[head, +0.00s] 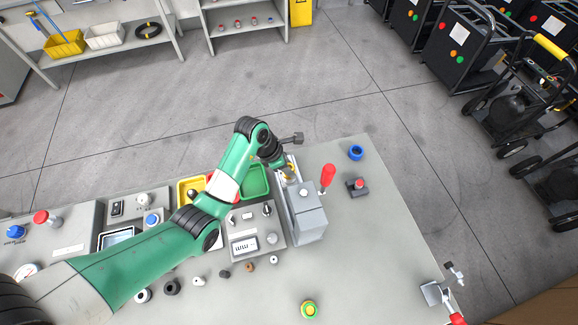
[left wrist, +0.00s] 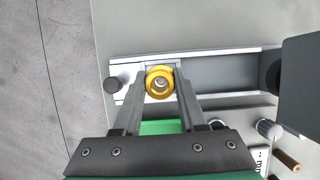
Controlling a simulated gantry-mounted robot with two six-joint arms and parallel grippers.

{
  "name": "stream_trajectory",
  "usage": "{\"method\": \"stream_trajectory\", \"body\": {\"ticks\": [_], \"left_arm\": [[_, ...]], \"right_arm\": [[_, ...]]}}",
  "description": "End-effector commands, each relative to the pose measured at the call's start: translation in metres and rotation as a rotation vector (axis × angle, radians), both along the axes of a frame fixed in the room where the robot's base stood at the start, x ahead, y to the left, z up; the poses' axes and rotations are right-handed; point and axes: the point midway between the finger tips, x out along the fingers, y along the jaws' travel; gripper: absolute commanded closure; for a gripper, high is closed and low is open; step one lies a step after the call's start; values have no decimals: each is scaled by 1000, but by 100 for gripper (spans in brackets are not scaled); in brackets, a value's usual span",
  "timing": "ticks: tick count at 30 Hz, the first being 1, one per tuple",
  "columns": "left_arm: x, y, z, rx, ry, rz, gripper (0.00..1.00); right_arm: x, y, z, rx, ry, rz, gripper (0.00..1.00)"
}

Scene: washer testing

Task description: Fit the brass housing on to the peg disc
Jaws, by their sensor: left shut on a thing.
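The brass housing (left wrist: 149,80) is a short yellow ring with a centre hole, seen end-on in the left wrist view. My left gripper (left wrist: 160,72) is shut on it, with one finger on each side. Behind the housing is a pale grey rail or channel with a dark round knob at its left end. I cannot tell whether the housing touches it. In the head view my left gripper (head: 289,173) is at the far end of the grey test fixture (head: 307,222). I cannot pick out the peg disc in either view. My right gripper is not in view.
A red-handled lever (head: 327,176) stands beside the fixture. A green bin (head: 254,182) and a yellow bin (head: 187,190) lie left of it. A blue ring (head: 356,152) and a yellow-green round part (head: 310,309) are on the table. The table's right side is mostly clear.

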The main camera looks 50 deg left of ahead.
Motion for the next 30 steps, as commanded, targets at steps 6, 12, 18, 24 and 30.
{"method": "stream_trajectory", "body": {"ticks": [6, 12, 18, 24, 30], "left_arm": [[0, 0, -1, 0, -1, 0, 100], [0, 0, -7, 0, 0, 0, 100], [0, 0, -13, 0, 0, 0, 100], [0, 0, -19, 0, 0, 0, 100], [0, 0, -25, -1, 0, 0, 100]], "right_arm": [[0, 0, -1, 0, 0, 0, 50], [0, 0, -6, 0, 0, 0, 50], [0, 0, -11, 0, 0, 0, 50], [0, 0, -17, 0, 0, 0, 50], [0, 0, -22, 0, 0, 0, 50]]}}
